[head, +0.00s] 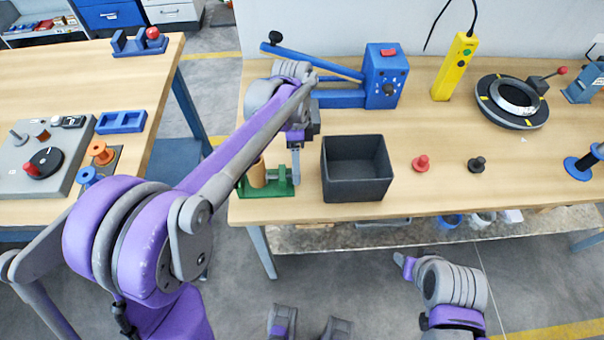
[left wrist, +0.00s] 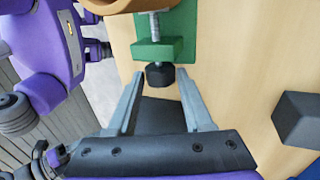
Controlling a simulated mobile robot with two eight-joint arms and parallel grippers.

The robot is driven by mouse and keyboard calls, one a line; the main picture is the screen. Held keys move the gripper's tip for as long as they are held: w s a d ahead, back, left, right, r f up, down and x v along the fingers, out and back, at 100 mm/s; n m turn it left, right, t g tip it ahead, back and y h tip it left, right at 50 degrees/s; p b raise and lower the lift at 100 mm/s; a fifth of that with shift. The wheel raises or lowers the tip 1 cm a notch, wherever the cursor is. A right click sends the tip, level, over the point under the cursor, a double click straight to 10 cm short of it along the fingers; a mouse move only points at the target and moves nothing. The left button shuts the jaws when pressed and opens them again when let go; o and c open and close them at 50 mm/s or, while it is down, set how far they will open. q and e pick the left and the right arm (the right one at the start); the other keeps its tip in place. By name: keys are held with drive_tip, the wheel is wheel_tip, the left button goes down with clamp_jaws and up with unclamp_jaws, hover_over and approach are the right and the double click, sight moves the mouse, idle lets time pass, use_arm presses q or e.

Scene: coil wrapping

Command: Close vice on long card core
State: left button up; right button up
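The green vice (head: 272,190) sits at the front left edge of the right-hand workbench. The tan card core (head: 258,173) stands upright at its left part. In the left wrist view the core's orange-brown edge (left wrist: 115,5) shows at the top, with the green jaw block (left wrist: 158,49), the metal screw and the black end knob (left wrist: 160,75). My left gripper (left wrist: 160,82) is open, its two fingertips either side of the knob with gaps visible. In the head view my left gripper (head: 296,172) points down at the vice's right end.
An open black bin (head: 357,185) stands just right of the vice; its corner (left wrist: 298,118) shows in the left wrist view. Behind is a blue lever machine (head: 384,78). Red (head: 421,163) and black (head: 477,164) knobbed pieces lie further right. Clear bench lies between them.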

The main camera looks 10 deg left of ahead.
use_arm(q)
drive_tip(key=shift+o, duration=0.4)
drive_tip(key=shift+s+d+r+t+y+p, duration=0.1)
drive_tip(key=shift+s+r+t+y+p, duration=0.15)
drive_tip(key=shift+t+p, duration=0.4)
drive_tip(key=shift+s+t+y, duration=0.2)
drive_tip(key=shift+t+y, duration=0.05)
drive_tip(key=shift+t, duration=0.7)
drive_tip(key=shift+f, duration=0.15)
drive_tip(key=shift+w, duration=0.1)
